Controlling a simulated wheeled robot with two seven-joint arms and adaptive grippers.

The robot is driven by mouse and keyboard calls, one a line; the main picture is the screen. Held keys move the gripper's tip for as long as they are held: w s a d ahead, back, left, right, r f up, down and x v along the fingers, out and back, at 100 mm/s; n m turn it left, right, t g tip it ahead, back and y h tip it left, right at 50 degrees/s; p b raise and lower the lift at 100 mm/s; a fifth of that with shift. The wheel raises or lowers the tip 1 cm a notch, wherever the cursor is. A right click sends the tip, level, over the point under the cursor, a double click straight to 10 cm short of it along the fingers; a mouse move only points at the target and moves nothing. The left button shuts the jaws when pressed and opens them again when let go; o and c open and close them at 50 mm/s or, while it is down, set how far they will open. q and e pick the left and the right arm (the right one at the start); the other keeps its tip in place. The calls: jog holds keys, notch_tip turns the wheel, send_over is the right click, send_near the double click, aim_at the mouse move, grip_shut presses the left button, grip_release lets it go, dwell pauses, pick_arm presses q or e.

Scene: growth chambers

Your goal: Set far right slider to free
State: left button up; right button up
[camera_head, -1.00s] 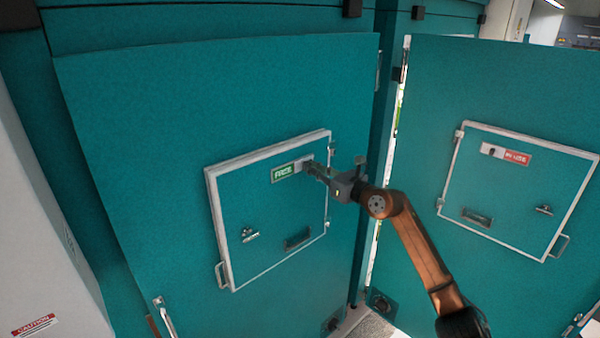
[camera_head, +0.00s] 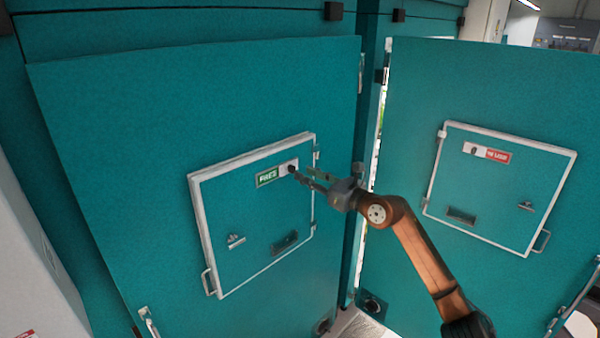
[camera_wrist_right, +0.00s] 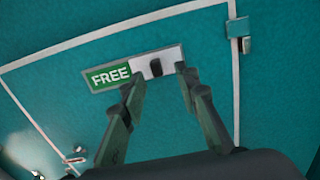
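The slider on the left door's hatch has a green FREE label (camera_head: 267,177) showing, with a dark knob (camera_head: 292,168) on a white plate to its right. The wrist view also shows this knob (camera_wrist_right: 156,67) beside the FREE label (camera_wrist_right: 110,77). My right gripper (camera_head: 303,174) is at this slider, just in front of the plate. In the wrist view its two fingers (camera_wrist_right: 158,80) are spread with nothing gripped, and the knob appears between the tips. The slider on the right door's hatch shows a red IN USE label (camera_head: 498,156), its dark knob (camera_head: 474,150) on the left. My left gripper is not in view.
Both teal doors, left (camera_head: 120,160) and right (camera_head: 415,90), carry white-framed hatches with small latches and handles. A narrow gap separates the doors behind my right arm. A pale panel (camera_head: 25,240) stands at the far left.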

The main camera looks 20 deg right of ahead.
jog(key=v, duration=0.8)
